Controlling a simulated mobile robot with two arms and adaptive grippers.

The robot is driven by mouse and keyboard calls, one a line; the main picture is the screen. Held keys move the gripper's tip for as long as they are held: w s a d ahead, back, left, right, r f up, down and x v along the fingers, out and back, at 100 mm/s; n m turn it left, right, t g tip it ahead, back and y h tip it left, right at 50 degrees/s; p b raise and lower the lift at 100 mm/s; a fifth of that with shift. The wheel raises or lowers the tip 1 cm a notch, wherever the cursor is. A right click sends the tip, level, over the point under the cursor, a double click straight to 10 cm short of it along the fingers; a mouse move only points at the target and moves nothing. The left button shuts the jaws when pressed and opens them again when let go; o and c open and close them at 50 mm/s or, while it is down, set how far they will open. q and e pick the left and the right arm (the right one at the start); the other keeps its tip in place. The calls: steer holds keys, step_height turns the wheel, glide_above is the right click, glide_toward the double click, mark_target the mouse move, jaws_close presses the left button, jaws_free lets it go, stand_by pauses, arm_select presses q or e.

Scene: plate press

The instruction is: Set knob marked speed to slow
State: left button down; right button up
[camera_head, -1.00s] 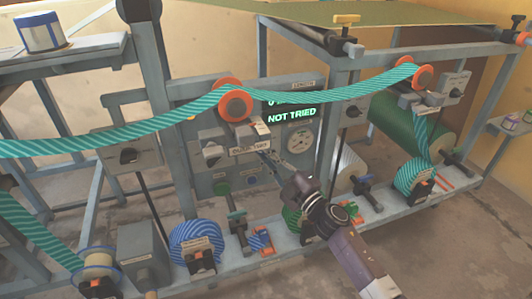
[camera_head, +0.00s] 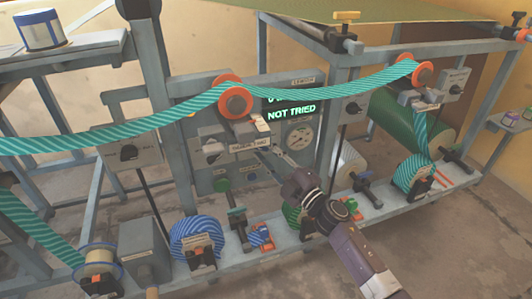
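My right gripper (camera_head: 266,156) reaches up from the lower right, in front of the panel below the display. Its two thin fingers are spread apart with nothing between them. It is right of the knob beside the display and appears apart from it. My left gripper is not in view.
A green striped web (camera_head: 330,94) runs over orange-edged rollers across the frame. Blue striped (camera_head: 197,240) and green striped (camera_head: 414,174) rolls sit on the lower rail. Bare floor is in front.

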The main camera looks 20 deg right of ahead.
steer(key=shift+s, duration=0.1)
steer(key=v, duration=1.2)
steer(key=shift+r, duration=0.1)
